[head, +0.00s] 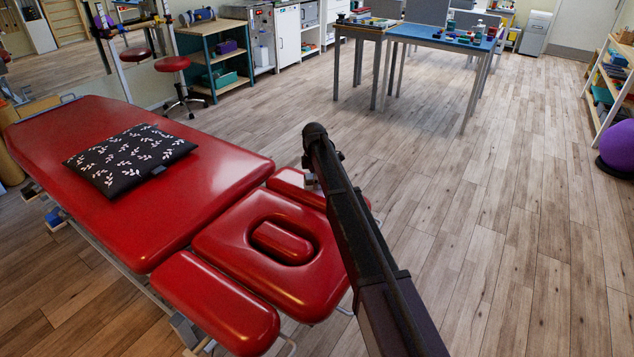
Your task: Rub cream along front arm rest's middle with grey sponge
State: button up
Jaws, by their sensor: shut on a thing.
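The red treatment table (110,225) stands at the left, with a head section (235,250) that has a padded opening. Two red arm rests flank this section: one at the near left (215,305), and one on the far side (290,184), partly covered by my arm. I cannot tell for sure which is the front one. My dark arm rises from the bottom right to a bend beside the far arm rest. My gripper is hidden behind it, and the grey sponge does not show.
A black leaf-patterned pillow (130,158) lies on the table. A red stool (175,65) and a teal-sided shelf (212,60) stand behind. A blue-topped table (440,38) with small items is at the back. A purple ball (617,148) is at right. The wooden floor (520,230) at right is clear.

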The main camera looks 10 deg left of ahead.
aim_at(282, 173)
jog(key=shift+w+a, duration=0.1)
jog(key=shift+a, duration=0.1)
jog(key=shift+w+a, duration=0.35)
jog(key=shift+a, duration=0.4)
jog(key=shift+w+a, duration=0.3)
jog(key=shift+a, duration=0.4)
jog(key=shift+a, duration=0.1)
jog(key=shift+w+a, duration=0.35)
jog(key=shift+a, duration=0.45)
jog(key=shift+w+a, duration=0.35)
jog(key=shift+a, duration=0.4)
jog(key=shift+a, duration=0.1)
jog(key=shift+w+a, duration=0.35)
jog(key=shift+a, duration=0.4)
jog(key=shift+w+a, duration=0.35)
jog(key=shift+a, duration=0.4)
jog(key=shift+w+a, duration=0.35)
jog(key=shift+a, duration=0.45)
jog(key=shift+w+a, duration=0.35)
jog(key=shift+a, duration=0.45)
jog(key=shift+r, duration=0.1)
